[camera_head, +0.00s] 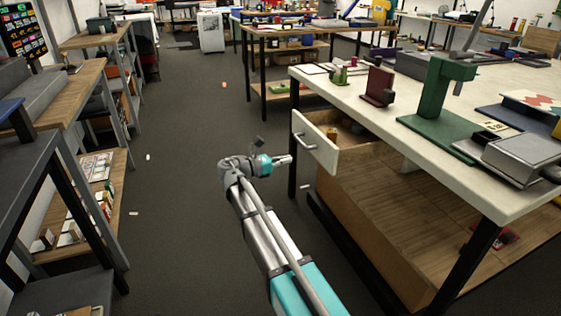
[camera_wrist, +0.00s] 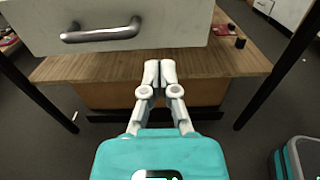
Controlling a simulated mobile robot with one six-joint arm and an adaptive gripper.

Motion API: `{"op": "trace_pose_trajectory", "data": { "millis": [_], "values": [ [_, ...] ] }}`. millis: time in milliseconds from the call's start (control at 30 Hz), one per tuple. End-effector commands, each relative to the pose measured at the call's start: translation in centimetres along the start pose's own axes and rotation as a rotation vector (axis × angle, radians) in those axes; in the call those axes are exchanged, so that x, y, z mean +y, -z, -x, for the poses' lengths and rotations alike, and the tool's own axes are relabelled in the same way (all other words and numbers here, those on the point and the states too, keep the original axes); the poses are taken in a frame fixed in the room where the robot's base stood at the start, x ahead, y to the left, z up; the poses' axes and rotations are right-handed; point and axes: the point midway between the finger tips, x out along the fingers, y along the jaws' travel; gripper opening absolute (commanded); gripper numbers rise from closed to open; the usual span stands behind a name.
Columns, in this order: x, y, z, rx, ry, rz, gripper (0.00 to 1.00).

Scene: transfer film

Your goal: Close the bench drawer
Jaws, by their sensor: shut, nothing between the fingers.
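The bench drawer (camera_head: 318,143) sticks out from under the white bench top, with its inside showing from above and small items in it. Its pale front carries a grey bar handle (camera_head: 305,141). In the wrist view the drawer front (camera_wrist: 170,20) fills the top, with the handle (camera_wrist: 100,31) at upper left. My gripper (camera_head: 287,160) is just left of the drawer, near the level of its lower edge. In the wrist view my gripper (camera_wrist: 160,72) has its fingertips together and empty, below and right of the handle. I see no clear contact with the drawer.
The bench top (camera_head: 440,150) carries a green stand (camera_head: 440,100), a dark red block (camera_head: 380,85) and a grey metal box (camera_head: 520,155). A wooden lower shelf (camera_head: 420,220) lies beneath. Shelving stands along the left. The dark floor (camera_head: 180,200) between is mostly clear, with a few small scraps.

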Motion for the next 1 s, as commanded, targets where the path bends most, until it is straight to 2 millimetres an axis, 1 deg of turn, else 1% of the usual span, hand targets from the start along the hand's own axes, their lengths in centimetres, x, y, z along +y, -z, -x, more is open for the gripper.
{"op": "trace_pose_trajectory", "data": {
  "millis": [33, 400, 600, 800, 1000],
  "values": [
    [-0.1, 0.0, -0.8, 0.000, 0.002, 0.000, 0.00],
    [0.0, 0.0, -6.5, 0.000, 0.001, 0.000, 0.00],
    [0.0, 0.0, -9.0, 0.000, 0.000, 0.000, 0.00],
    [0.0, 0.0, -10.5, 0.000, -0.001, 0.000, 0.00],
    [0.0, 0.0, -10.8, 0.000, -0.001, 0.000, 0.00]
  ]
}}
